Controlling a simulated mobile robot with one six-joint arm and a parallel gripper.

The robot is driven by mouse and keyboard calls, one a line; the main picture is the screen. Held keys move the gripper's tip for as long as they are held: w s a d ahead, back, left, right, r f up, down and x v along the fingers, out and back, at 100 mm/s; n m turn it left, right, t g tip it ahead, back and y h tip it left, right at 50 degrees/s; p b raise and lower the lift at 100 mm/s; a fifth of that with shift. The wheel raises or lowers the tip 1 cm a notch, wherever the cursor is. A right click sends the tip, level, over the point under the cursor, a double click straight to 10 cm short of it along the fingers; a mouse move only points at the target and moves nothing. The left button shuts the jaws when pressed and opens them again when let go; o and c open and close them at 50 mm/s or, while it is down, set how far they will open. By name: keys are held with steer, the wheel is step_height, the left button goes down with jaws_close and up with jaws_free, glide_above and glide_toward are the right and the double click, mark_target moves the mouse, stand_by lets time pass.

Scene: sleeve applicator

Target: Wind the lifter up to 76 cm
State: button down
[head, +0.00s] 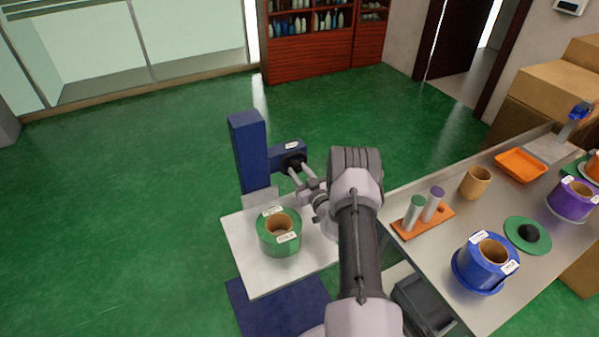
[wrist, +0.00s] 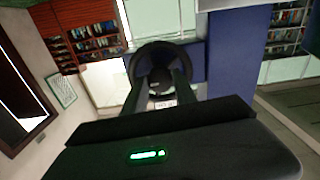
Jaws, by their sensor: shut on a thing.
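The lifter has a dark blue column (head: 249,150), a blue side box (head: 287,152) and a white platform (head: 248,279). A green roll (head: 280,240) with a brown core stands on the platform. A black winding wheel (head: 293,161) is on the side box; it also shows as a dark ring in the wrist view (wrist: 136,64). My gripper (head: 290,168) reaches the wheel from the right and is shut on part of it. In the wrist view the fingers (wrist: 159,82) meet at the wheel's hub area. The small labels are too small to read, so I cannot tell the height.
A table (head: 408,258) to the right holds a blue roll (head: 486,262), a purple roll (head: 573,201), an orange tray (head: 521,165) and an orange stand with two cylinders (head: 423,219). Boxes (head: 550,87) stand behind it. The green floor (head: 120,200) left of the lifter is clear.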

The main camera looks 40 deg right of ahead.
steer(key=shift+f+m, duration=0.1)
steer(key=shift+m, duration=0.3)
steer(key=c, duration=1)
jaws_free()
steer(key=shift+s, duration=0.1)
steer(key=p+v, duration=0.3)
steer(key=v, duration=1.4)
steer(key=shift+s, duration=0.15)
